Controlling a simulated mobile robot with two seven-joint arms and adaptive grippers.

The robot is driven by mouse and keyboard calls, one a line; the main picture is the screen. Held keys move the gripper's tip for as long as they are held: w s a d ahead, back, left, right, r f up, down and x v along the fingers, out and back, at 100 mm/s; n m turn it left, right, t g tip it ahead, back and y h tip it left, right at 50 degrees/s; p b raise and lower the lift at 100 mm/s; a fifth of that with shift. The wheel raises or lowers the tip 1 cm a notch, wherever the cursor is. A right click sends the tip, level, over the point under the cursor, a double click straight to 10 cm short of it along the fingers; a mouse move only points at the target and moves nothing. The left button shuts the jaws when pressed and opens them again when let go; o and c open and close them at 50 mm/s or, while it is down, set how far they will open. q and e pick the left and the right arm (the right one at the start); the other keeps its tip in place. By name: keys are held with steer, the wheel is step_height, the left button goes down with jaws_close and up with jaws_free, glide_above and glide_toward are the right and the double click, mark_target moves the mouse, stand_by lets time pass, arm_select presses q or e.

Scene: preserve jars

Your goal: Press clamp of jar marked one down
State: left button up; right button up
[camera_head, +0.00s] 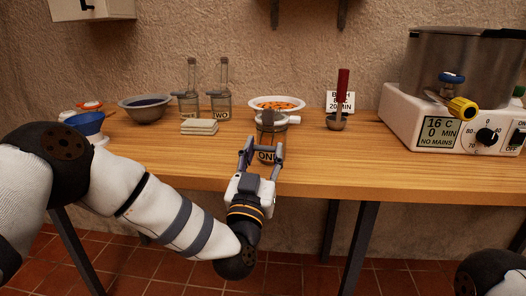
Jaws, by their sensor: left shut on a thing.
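The jar marked ONE (267,156) stands upright near the front of the wooden table, with its label facing me. It is a small clear jar with dark contents. My left gripper (263,150) reaches it from the front, with one finger on each side, and is shut on it. The fingers and their links hide part of the jar's sides. My right gripper is out of view; only part of my right arm shows at the bottom right.
Two jars with raised lids, one marked TWO (222,106), stand at the back left. Nearby are folded cloths (199,127), a grey bowl (146,107) and a blue funnel (86,123). Behind jar ONE is a food plate (290,103). A ladle (342,100) and a heating bath (425,118) are right.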

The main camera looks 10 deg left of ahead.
arm_select(q)
steer(key=shift+w+f+t+b, duration=0.3)
steer(key=shift+f+t+b, duration=0.6)
steer(key=shift+f, duration=0.05)
steer(key=shift+w+t+b, duration=0.2)
steer(key=shift+t+b, duration=0.4)
steer(key=shift+b, duration=0.05)
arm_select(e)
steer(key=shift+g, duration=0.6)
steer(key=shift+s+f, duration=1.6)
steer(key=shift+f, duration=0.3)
arm_select(q)
steer(key=shift+r, duration=0.1)
steer(key=o, duration=1.2)
steer(key=shift+c, duration=0.2)
steer(key=v, duration=1.2)
